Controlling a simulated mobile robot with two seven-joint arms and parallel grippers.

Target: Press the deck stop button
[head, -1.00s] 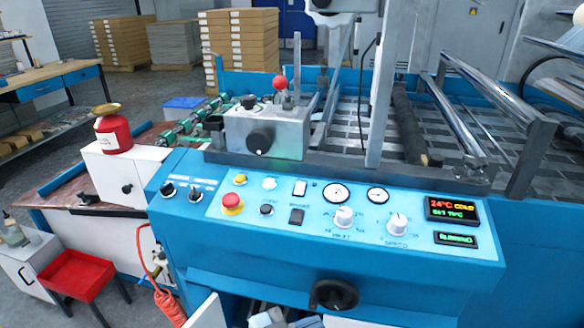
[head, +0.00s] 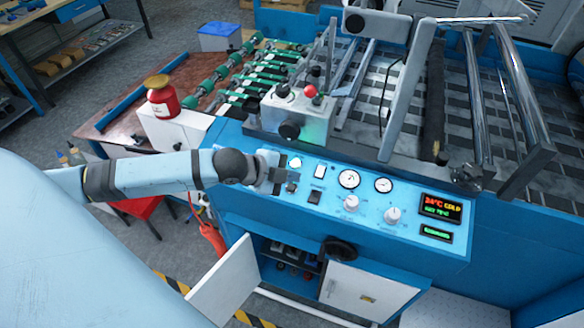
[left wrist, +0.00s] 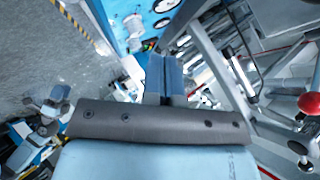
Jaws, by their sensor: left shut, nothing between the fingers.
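The blue machine's control panel (head: 325,205) runs across the middle of the head view. My left arm reaches in from the left, and its shut, empty gripper (head: 272,170) is over the panel's left end. The red stop button on a yellow base is hidden behind this gripper and wrist. I cannot tell whether the fingers touch it. A lit pale button (head: 295,163) shows just right of the fingers. The left wrist view shows the gripper's closed fingers (left wrist: 165,75) pointing toward the panel. My right gripper is not in view.
A grey box (head: 300,112) with a red ball knob (head: 310,91) stands behind the panel. Gauges (head: 349,179), dials (head: 352,203) and a display (head: 440,208) lie to the right. An open white cabinet door (head: 225,282) sticks out below. Metal rollers (head: 518,90) stand at right.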

